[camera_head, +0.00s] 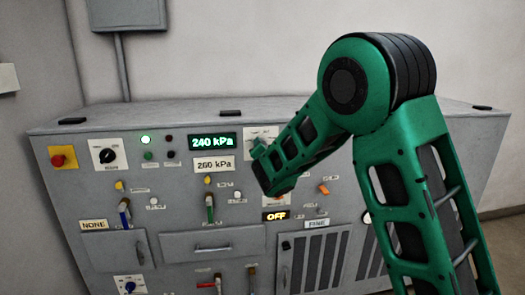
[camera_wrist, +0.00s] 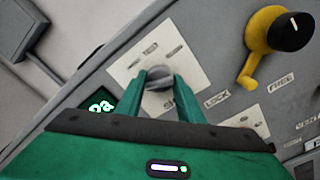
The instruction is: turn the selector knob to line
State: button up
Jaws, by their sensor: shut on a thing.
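My gripper (camera_head: 259,146) reaches the upper panel of a grey cabinet, just right of the green 240 kPa display. In the wrist view, the green fingers of my gripper (camera_wrist: 161,84) are shut on a grey knob (camera_wrist: 158,76) on a white label plate (camera_wrist: 128,72). The plate's words are too blurred or covered to read fully. The same plate (camera_head: 262,130) is partly hidden behind my gripper in the head view. A black knob (camera_head: 107,156) on a white plate stands at the upper left, apart from my gripper.
A yellow lever with a black cap (camera_wrist: 290,32) stands right of the held knob, by LOCK and FREE labels. A red button (camera_head: 61,158), a blue-handled lever (camera_head: 124,212) and a green-handled lever (camera_head: 209,206) project from the panel. My arm covers much of the right side.

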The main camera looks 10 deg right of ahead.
jog(key=shift+d+f, duration=0.15)
jog(key=shift+f, duration=0.1)
jog(key=o, duration=1)
jog(key=shift+r, duration=0.1)
jog(key=s, duration=1)
jog(key=shift+s, duration=0.3)
